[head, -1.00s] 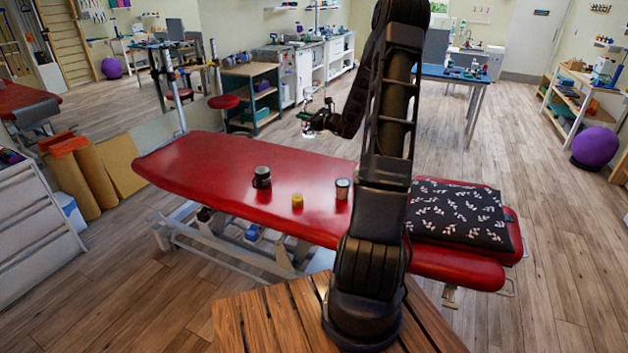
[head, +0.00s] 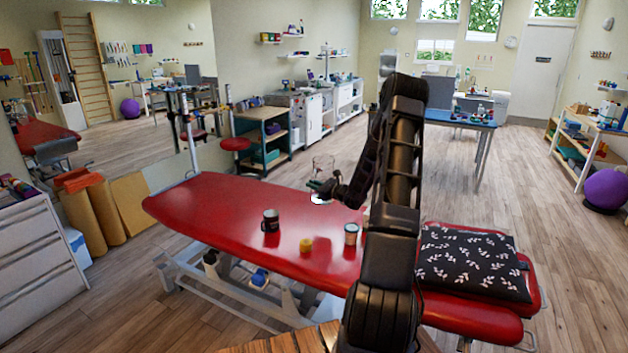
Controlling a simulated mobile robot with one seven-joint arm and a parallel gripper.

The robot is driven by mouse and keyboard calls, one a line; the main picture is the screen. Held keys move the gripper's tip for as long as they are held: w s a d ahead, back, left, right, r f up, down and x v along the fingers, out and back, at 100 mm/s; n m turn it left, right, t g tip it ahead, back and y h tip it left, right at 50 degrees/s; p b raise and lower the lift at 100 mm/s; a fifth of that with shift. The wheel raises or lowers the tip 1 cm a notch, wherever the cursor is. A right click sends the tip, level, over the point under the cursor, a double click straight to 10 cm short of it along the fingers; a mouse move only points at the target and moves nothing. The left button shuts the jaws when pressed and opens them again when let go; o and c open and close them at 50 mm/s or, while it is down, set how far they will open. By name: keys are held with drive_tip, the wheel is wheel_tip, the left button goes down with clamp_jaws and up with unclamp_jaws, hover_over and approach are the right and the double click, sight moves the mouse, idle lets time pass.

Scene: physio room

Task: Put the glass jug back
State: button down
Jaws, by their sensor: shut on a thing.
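The glass jug (head: 322,170) is clear and hard to make out against the floor behind it. My gripper (head: 326,187) is shut on the jug and holds it up near the far edge of the red treatment table (head: 210,212). The jug looks roughly upright, with a bright white spot at its lower end. My arm hides part of the table's right half.
On the red table stand a dark mug (head: 270,221), a small yellow thing (head: 306,245) and a cup (head: 351,234). A black leaf-patterned cushion (head: 472,262) lies at the right end. Shelves (head: 263,140) and a blue table (head: 465,122) stand behind, with open floor between.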

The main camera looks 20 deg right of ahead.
wheel_tip(320, 180, down, 13)
drive_tip(key=shift+r, duration=0.15)
idle(0.6)
drive_tip(key=c, duration=1.9)
unclamp_jaws()
drive_tip(key=o, duration=0.5)
drive_tip(key=shift+c, duration=0.2)
